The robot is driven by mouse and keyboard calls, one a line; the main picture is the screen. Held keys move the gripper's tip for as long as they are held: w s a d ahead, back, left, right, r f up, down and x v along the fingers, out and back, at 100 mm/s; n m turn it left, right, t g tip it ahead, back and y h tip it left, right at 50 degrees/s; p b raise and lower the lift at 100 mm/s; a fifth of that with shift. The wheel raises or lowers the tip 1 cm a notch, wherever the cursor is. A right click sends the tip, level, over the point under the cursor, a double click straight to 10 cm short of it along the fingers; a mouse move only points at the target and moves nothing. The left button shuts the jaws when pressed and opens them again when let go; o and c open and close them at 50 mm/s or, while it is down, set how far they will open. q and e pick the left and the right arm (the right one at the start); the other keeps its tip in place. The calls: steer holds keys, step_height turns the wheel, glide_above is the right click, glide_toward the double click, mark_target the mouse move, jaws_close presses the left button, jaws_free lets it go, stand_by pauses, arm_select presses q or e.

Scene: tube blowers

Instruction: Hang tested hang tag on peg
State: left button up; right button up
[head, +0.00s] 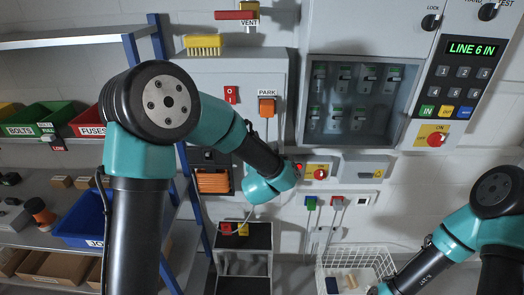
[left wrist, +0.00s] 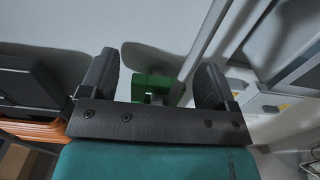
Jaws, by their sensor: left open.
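My left gripper (left wrist: 157,75) is open in the left wrist view, its two dark fingers spread apart. A green block-like piece (left wrist: 152,82) shows between and beyond the fingers, against a grey wall; I cannot tell whether it is the tag, and no contact shows. In the head view my left wrist (head: 268,188) is at the wall, and its fingers are hidden. I cannot make out a peg or writing on a tag. My right gripper is out of view.
An orange slatted unit (head: 213,182) is left of my left wrist. A glass-fronted cabinet (head: 313,88) and a keypad panel (head: 466,85) are on the wall. A white wire basket (head: 355,262) stands below. A shelf with coloured bins, including a blue one (head: 84,222), is at the left.

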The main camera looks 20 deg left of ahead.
arm_select(q)
steer(key=shift+s, duration=0.1)
steer(key=v, duration=1.7)
steer(key=shift+s, duration=0.1)
steer(key=a+f+m+g+h, duration=0.3)
steer(key=f+m+g+h, duration=0.3)
steer(key=f+m, duration=1.4)
steer(key=s+a+f+m+g+h, duration=0.1)
steer(key=s+a+f+m+g, duration=0.1)
steer(key=s+f+m+g, duration=0.3)
steer(key=s+a+f+m+g+h, duration=0.1)
steer(key=s+a+f+m+g, duration=0.1)
steer(key=s+f+m+g, duration=0.3)
steer(key=s+f+m, duration=0.3)
steer(key=f+m, duration=0.4)
steer(key=f, duration=0.1)
steer(key=shift+s+a+f+g, duration=0.2)
steer(key=shift+a+f+g, duration=0.1)
steer(key=shift+a, duration=0.05)
